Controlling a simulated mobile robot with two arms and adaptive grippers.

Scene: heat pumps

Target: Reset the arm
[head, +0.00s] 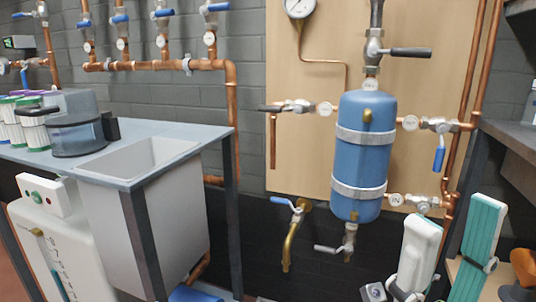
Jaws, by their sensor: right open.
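My right gripper (456,208) is at the bottom right of the head view, its two fingers pointing up. The left finger is white and the right one has a teal inner face. The fingers are wide apart with nothing held between them. They stand in front of the lower right pipework, to the right of the blue tank (364,150). Whether they touch anything there cannot be told. My left gripper is not in view.
A wooden panel (300,163) carries the tank, copper pipes, valves and a gauge (299,7). At left, a counter (201,131) has a sink (137,160) and a grey-lidded appliance (75,128). A white unit (85,250) stands below. Dark shelving (511,150) is at right.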

